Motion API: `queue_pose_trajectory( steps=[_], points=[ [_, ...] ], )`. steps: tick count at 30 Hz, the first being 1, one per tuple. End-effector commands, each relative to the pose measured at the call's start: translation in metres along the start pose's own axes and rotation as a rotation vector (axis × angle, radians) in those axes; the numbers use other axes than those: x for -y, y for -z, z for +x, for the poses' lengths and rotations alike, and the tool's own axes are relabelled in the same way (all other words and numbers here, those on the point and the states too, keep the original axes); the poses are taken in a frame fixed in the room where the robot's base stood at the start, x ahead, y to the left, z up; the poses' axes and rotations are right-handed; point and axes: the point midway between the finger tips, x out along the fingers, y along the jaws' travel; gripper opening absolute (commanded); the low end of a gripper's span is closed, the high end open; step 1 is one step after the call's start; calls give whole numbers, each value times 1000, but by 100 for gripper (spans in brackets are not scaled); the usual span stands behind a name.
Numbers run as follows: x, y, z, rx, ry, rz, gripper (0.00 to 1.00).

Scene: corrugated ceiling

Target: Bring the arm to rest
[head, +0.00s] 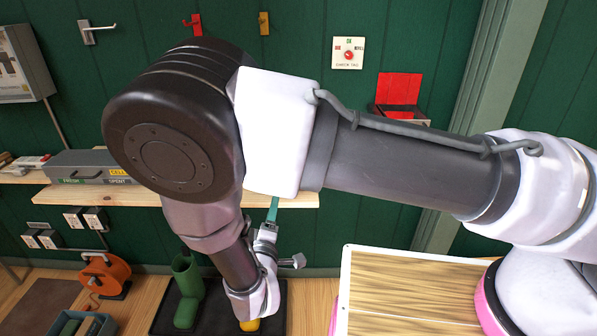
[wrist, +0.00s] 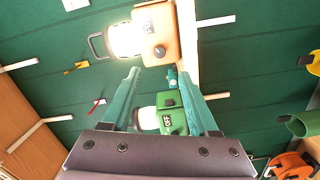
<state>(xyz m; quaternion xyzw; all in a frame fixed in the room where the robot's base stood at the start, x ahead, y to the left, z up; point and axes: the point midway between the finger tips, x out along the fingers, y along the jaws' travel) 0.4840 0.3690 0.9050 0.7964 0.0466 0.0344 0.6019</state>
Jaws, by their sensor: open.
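My gripper shows in the head view (head: 272,210) as a teal finger by the wall shelf, partly hidden by my arm. In the wrist view my gripper (wrist: 160,76) has its two teal fingers spread apart. A green lantern (wrist: 172,118) with a lit lamp shows between the fingers; I cannot tell how far beyond them it is. An orange lantern (wrist: 160,40), also lit, shows past the fingertips on a pale shelf edge. My arm is bent across the head view and hides both lanterns there.
The wooden shelf (head: 120,196) holds a grey case (head: 90,166). Below are a green boot (head: 186,290) on a black mat, an orange reel (head: 105,275) and a blue crate (head: 80,325). A white-rimmed wooden top (head: 420,300) stands at front right. A red box (head: 400,95) is at the wall.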

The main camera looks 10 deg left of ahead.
Motion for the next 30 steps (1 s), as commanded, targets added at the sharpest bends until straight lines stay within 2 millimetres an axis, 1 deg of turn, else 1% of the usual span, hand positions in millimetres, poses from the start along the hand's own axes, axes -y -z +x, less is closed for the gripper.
queue_pose_trajectory(
  steps=[2,5,8,9,10,11,12,14,15,17,18,22,24,27,30],
  points=[
    [-6,-2,4,22,-3,3,60],
    [-30,-12,21,118,-12,14,60],
    [-70,-36,47,292,-16,30,60],
    [-90,-48,58,375,-11,40,60],
    [-104,-59,64,441,-6,49,60],
    [-118,-70,70,506,3,58,60],
    [-137,-84,77,589,15,73,60],
    [-164,-107,84,709,40,97,60],
    [-180,-122,88,786,61,119,60],
    [-204,-144,90,896,96,153,60],
    [-220,-159,90,965,123,183,60],
    [-266,-201,82,1164,221,294,60],
    [-289,-221,75,1252,279,369,60],
    [-319,-245,61,1354,363,492,60],
    [-346,-264,46,1421,446,632,60]
  ],
)
